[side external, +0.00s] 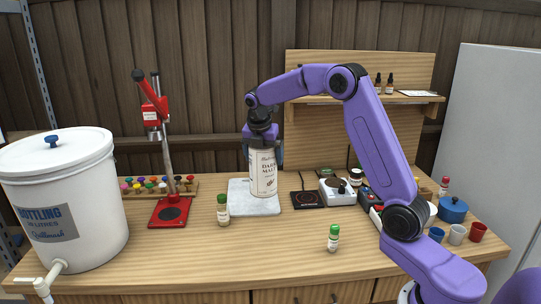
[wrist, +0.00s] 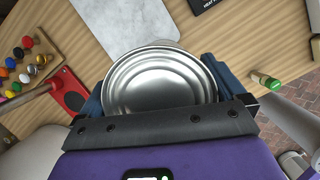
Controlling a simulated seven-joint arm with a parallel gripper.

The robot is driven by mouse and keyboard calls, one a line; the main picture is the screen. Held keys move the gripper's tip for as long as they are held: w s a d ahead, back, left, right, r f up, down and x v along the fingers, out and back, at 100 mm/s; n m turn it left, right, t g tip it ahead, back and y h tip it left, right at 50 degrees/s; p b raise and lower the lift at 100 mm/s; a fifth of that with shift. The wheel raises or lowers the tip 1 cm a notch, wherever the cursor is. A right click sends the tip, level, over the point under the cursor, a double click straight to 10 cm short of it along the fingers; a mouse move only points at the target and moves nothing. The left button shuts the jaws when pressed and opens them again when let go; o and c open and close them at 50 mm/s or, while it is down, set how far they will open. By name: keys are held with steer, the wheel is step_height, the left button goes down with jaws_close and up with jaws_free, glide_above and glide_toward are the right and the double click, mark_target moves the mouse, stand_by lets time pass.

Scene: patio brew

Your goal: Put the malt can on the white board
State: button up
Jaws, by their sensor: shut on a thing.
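The malt can (side external: 263,174), a tall cream can with a dark label print, is upright in my gripper (side external: 264,152). In the wrist view its round silver lid (wrist: 160,84) sits between the blue fingers of my gripper (wrist: 155,92), which is shut on it. The white board (side external: 240,203) is a pale marble-like slab lying flat on the table. In the side view the can's lower end overlaps the board's right part. In the wrist view the board (wrist: 108,28) runs out from behind the can. I cannot tell whether the can's base touches the board.
A green-capped bottle (side external: 223,211) stands close to the board's front left corner. A red capping press (side external: 170,212) is to the left, and a black hot plate (side external: 307,199) is just right of the board. Another green-capped bottle (side external: 333,239) stands front right. The front middle of the table is clear.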

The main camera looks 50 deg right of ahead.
steer(key=w+d+f, duration=0.1)
steer(key=w+f, duration=0.5)
steer(key=f, duration=0.3)
steer(key=shift+w+d, duration=0.15)
steer(key=shift+d, duration=0.05)
steer(key=shift+f, duration=0.2)
steer(key=o, duration=1.7)
steer(key=shift+f, duration=0.25)
steer(key=shift+c, duration=0.2)
